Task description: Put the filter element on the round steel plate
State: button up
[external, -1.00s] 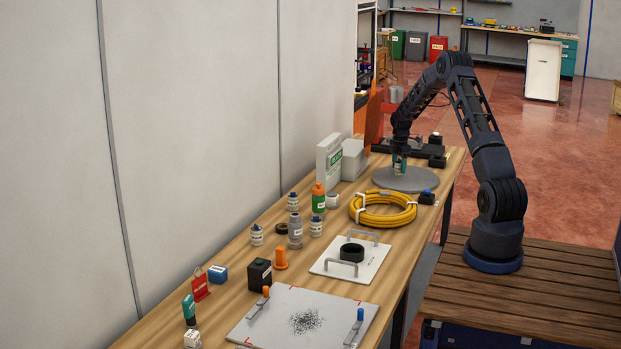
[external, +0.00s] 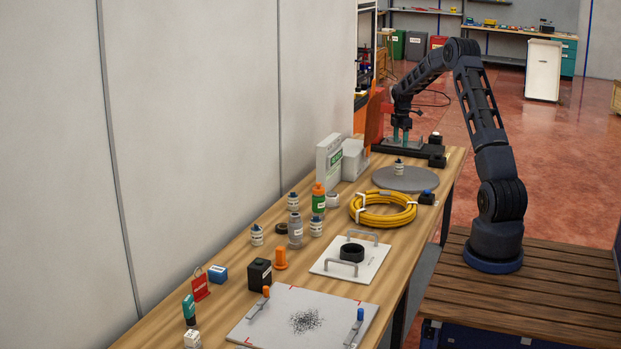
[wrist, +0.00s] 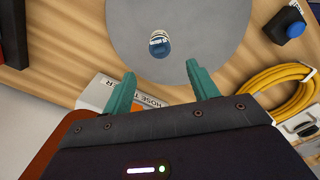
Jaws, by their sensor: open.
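A yellow hose coil (external: 383,209) lies near the plate, with a dark block with a blue button (external: 427,197) beside it. Grey and white boxes (external: 330,160) stand by the wall. Several similar white-and-blue pieces stand farther forward, near an orange-capped green bottle (external: 318,199).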

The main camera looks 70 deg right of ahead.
jog(key=w+a+r+m+h, duration=0.1)
jog(key=w+a+r, duration=0.2)
jog(key=a+r, duration=0.55)
jog(key=w+a+r+m, duration=0.1)
jog(key=w+a+r, duration=0.1)
jog(key=a+r, duration=0.65)
jog(key=s+a+r+m+t, duration=0.15)
jog(key=a+r, duration=0.25)
jog(key=a, duration=0.7)
jog(key=s+a+r+m, duration=0.1)
jog(key=s+a+r, duration=0.15)
jog(key=a, duration=0.85)
jog(key=s+a+r+m+t, duration=0.1)
jog(key=s+a+r, duration=0.1)
jog(key=s+a, duration=0.45)
jog(key=s+a+r+m+t, duration=0.1)
jog(key=s+a+r, duration=0.15)
jog(key=a, duration=0.65)
jog(key=s+a+f+m, duration=0.1)
jog(key=s+a+f, duration=0.1)
jog(key=s+a, duration=0.3)
jog(key=s+a+f+m+t+y, duration=0.1)
jog(key=s+a, duration=0.5)
jog(key=s, duration=0.6)
jog(key=shift+a+f, duration=0.3)
jog(key=shift+f, duration=0.25)
